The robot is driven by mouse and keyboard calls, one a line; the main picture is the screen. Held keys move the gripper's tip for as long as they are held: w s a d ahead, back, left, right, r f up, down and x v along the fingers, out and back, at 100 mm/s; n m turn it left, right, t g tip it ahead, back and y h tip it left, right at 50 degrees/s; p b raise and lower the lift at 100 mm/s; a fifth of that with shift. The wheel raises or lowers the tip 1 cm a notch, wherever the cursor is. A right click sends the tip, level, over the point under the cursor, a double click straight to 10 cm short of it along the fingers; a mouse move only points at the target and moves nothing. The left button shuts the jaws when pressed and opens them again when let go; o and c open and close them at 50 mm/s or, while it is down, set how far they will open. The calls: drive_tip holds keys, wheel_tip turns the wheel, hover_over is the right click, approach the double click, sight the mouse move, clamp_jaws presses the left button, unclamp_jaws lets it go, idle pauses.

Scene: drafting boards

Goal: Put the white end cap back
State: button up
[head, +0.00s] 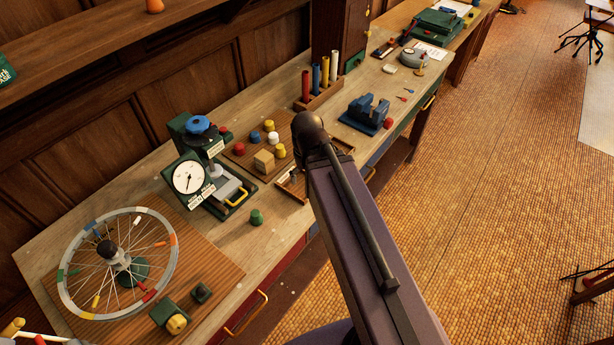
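A small white cap (273,138) sits on a brown board (240,160) in the middle of the bench, among red, blue and yellow caps (280,150). Behind it to the right, a wooden rack (327,94) holds upright red, blue, yellow and white tubes; the white tube (334,65) is at the right end. I cannot tell whether the tubes' tops are capped. My arm's links cross the middle of the head view, ending near the bench edge. My gripper does not show, so I cannot see what it holds.
A green press with a dial (187,177) stands left of the board, with a loose green cap (256,217) in front. A spoked wheel (118,263) lies at the left. A blue vise (366,112) and a red cap (388,123) are right of the rack.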

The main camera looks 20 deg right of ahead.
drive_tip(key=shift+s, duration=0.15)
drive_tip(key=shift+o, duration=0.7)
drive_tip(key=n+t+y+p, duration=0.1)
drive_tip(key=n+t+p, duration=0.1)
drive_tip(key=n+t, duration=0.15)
approach(273, 135)
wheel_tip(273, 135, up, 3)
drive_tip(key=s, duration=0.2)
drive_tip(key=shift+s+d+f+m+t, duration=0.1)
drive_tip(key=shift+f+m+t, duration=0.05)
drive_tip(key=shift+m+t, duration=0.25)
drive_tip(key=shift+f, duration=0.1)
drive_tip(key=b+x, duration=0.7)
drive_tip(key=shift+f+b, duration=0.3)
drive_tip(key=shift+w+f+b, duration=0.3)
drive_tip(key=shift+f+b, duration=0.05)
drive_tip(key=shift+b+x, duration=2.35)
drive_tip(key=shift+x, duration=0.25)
